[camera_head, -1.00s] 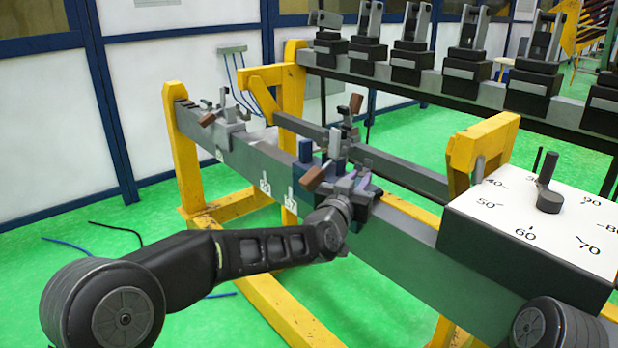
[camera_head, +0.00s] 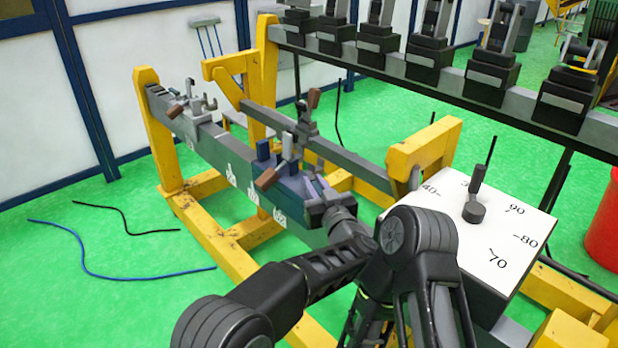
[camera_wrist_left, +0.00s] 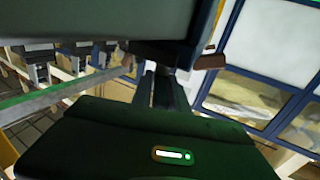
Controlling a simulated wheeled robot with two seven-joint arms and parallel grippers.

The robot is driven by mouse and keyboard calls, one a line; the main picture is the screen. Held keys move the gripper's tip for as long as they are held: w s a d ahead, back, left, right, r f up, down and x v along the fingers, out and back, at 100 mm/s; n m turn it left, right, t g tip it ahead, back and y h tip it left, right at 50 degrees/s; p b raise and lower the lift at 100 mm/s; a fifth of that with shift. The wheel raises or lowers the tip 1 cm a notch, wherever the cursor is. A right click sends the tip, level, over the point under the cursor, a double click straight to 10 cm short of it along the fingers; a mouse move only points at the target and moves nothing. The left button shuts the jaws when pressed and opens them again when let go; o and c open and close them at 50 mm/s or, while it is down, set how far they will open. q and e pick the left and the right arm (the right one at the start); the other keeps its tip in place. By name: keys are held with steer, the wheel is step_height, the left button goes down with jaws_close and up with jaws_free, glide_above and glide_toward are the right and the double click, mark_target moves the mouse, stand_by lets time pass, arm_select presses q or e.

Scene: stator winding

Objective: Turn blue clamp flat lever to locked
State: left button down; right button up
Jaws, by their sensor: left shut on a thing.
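The blue clamp (camera_head: 292,185) sits on the long grey beam, with dark blue blocks (camera_head: 263,150) at its far end. A brown-handled lever (camera_head: 268,178) slants up toward a pale upright post on it. My left gripper (camera_head: 318,200) is at the near right end of the clamp, low against its grey parts, shut on the clamp's flat lever, which the gripper mostly hides. In the left wrist view the dark fingers (camera_wrist_left: 163,88) point away between large dark surfaces, and the held part is not clear. My right gripper is not in view.
A second clamp (camera_head: 190,103) is at the beam's far end. A white dial box (camera_head: 490,225) with a black knob stands at the right. Yellow frame posts (camera_head: 430,150) and a rail of black fixtures (camera_head: 430,62) lie behind.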

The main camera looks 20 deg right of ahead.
mark_target(315, 182)
arm_select(q)
steer(key=shift+r, duration=0.1)
stand_by(0.3)
steer(key=c, duration=1.4)
jaws_free()
steer(key=shift+o, duration=0.2)
step_height(315, 182, up, 10)
steer(key=shift+f, duration=0.1)
